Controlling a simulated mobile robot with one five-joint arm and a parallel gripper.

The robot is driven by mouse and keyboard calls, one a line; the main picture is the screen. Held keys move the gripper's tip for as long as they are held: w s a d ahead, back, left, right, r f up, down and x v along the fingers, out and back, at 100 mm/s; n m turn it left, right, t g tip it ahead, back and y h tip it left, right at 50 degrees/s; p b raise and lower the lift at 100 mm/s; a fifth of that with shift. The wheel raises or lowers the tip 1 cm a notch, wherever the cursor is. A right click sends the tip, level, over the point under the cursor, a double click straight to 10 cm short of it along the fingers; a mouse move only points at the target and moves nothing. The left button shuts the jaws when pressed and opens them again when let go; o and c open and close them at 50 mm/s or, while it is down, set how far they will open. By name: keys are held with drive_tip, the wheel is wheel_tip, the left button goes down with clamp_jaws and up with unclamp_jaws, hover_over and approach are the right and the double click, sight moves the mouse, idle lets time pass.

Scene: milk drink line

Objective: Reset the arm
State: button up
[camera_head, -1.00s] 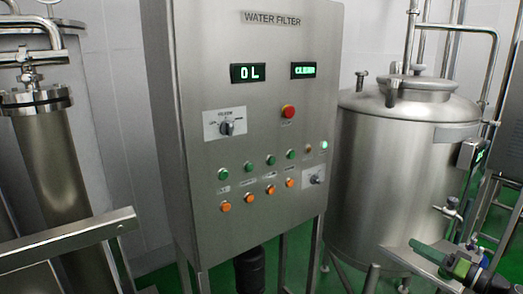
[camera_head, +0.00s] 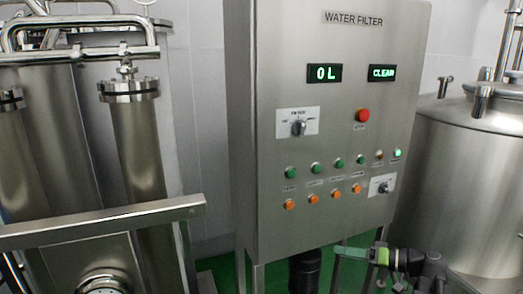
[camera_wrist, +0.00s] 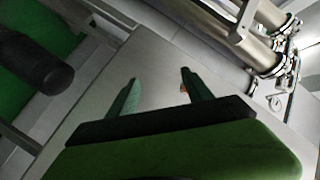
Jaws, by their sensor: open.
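My gripper (camera_head: 352,253) is at the lower right of the head view, in front of the lower edge of the water filter panel (camera_head: 265,200). In the wrist view, my gripper (camera_wrist: 160,88) shows two green fingers spread apart with nothing between them. The panel's grey metal face (camera_wrist: 150,70) fills the middle of that view, tilted. I cannot tell the exact gap between the fingers and the panel.
The panel has a red button (camera_head: 362,115), a selector knob (camera_head: 298,128), and green and orange buttons. A black cylinder (camera_head: 305,272) hangs below it. A steel tank (camera_head: 455,190) stands right. Steel filter columns (camera_head: 138,150) and a rail (camera_head: 100,222) stand left.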

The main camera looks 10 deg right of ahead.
drive_tip(key=s+a+f+n+g+h, duration=0.15)
drive_tip(key=a+f+g, duration=0.45)
drive_tip(key=a, duration=0.7)
drive_tip(key=s+a+f+n+g+h, duration=0.1)
drive_tip(key=a+f+n+g+h, duration=0.15)
drive_tip(key=a+f, duration=0.85)
drive_tip(key=s+d+f+m+h, duration=0.1)
drive_tip(key=d+f+m+h, duration=0.1)
drive_tip(key=d+m+h, duration=0.3)
drive_tip(key=d+g+h, duration=0.1)
drive_tip(key=h, duration=0.2)
drive_tip(key=shift+s+d, duration=0.2)
drive_tip(key=shift+s, duration=0.2)
drive_tip(key=shift+a, duration=0.1)
